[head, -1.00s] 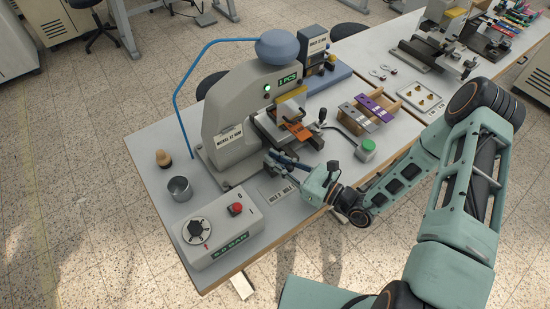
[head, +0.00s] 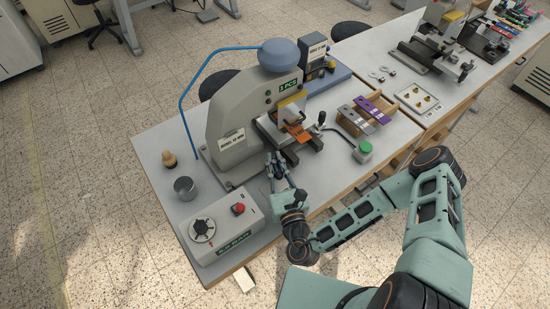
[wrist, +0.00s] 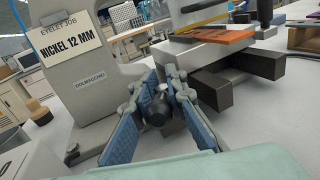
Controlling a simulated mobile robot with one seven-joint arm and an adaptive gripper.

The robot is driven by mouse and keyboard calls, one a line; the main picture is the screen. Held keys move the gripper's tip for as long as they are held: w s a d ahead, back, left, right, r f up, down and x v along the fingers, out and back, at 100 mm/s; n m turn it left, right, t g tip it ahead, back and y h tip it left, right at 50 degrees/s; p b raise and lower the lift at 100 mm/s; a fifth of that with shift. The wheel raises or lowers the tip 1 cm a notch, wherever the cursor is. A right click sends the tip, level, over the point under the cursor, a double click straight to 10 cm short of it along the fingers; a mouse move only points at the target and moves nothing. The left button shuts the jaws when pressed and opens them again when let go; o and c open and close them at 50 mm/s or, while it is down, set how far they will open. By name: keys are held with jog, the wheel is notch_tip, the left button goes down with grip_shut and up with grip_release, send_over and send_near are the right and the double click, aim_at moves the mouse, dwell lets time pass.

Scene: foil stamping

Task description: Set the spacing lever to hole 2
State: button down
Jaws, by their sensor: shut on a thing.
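The spacing lever shows as a dark rounded knob (wrist: 158,110) between my fingers in the wrist view, low at the front of the grey press (head: 240,120). My gripper (wrist: 160,84) is shut on this knob, with a blue-padded finger on each side. In the head view my gripper (head: 275,163) is at the press's front foot, left of the dark rails. The rest of the lever and the holes are hidden behind my fingers and wrist, so I cannot tell which hole it is in.
Two dark rails (wrist: 238,83) and an orange plate (wrist: 215,48) stand close right of my gripper. A control box (head: 222,228) with a dial and red button is at the front left, near a metal cup (head: 185,188). A green button (head: 363,151) is to the right.

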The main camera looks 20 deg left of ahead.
aim_at(274, 162)
jog(key=shift+h, duration=0.3)
jog(key=c, duration=2.1)
grip_release()
notch_tip(274, 162, up, 10)
jog(key=shift+r, duration=0.1)
jog(key=shift+a+t, duration=0.1)
jog(key=shift+t, duration=0.2)
